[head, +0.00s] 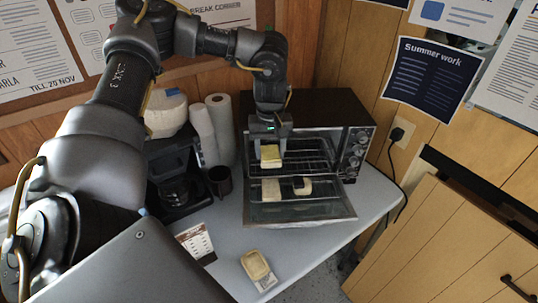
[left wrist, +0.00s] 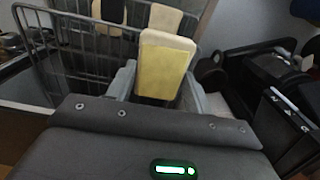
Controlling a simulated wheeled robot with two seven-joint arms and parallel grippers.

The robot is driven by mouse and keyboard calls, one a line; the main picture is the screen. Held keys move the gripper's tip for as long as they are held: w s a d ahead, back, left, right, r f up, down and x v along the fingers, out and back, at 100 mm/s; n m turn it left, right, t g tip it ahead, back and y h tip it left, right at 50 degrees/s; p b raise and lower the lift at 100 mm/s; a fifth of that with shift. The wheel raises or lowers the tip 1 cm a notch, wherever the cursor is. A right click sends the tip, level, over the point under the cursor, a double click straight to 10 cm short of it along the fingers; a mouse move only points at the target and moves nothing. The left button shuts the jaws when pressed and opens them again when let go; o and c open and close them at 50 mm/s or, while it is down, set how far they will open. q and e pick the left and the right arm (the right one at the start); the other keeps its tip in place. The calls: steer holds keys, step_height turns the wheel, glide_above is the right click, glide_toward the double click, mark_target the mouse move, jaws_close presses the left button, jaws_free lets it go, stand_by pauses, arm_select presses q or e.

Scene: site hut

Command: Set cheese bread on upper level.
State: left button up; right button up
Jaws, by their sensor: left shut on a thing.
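My left gripper (head: 269,145) is shut on the cheese bread (head: 271,156), a pale slab with a yellow face. It holds the bread at the open front of the toaster oven (head: 359,140), near the wire rack (head: 312,158). In the left wrist view the cheese bread (left wrist: 163,72) stands between the two fingers, with rack wires (left wrist: 72,70) beside it. I cannot tell whether the bread touches the rack. My right gripper is not in view.
The oven's glass door (head: 300,211) is folded down; a pale piece (head: 271,190) and a dark-and-white piece (head: 302,186) show above it. A tan item (head: 256,264) lies on the table (head: 225,250). A coffee maker (head: 170,170), cups (head: 202,130) and a paper roll (head: 220,125) stand left.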

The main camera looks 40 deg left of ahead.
mark_target(270, 158)
arm_select(q)
steer(key=shift+w+a+f, duration=0.25)
steer(key=shift+f, duration=0.15)
steer(key=shift+w+a+f, duration=0.2)
steer(key=shift+f, duration=0.2)
step_height(270, 158, down, 3)
steer(key=shift+w+a+f, duration=0.1)
steer(key=shift+f, duration=0.05)
steer(key=shift+f, duration=0.15)
steer(key=o, duration=0.9)
steer(key=shift+o, duration=0.2)
step_height(270, 158, up, 12)
steer(key=shift+r+p, duration=0.2)
steer(key=shift+p, duration=0.1)
